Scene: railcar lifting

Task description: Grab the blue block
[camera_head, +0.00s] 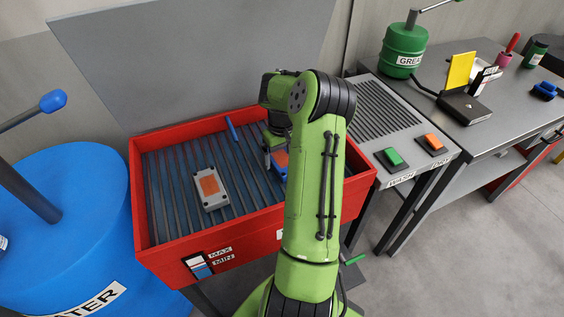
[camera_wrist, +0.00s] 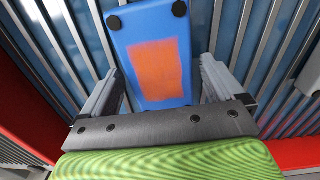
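The blue block (camera_wrist: 152,24), with an orange patch on its face and dark round corners, lies on the slats of the red tray. In the head view the blue block (camera_head: 281,160) shows only in part beside my arm, which hides the rest. My gripper (camera_wrist: 158,72) is open. Its two fingers stand apart on the left and right of the block's near end in the wrist view, with gaps showing. In the head view my gripper (camera_head: 270,150) points down into the tray, partly hidden by my arm.
A grey block with an orange patch (camera_head: 209,187) lies left in the red tray (camera_head: 240,232). A blue-handled rod (camera_head: 232,128) is near the back wall. The red walls surround the slats. A blue water barrel (camera_head: 70,220) stands left; a bench with green and orange buttons (camera_head: 392,157) stands right.

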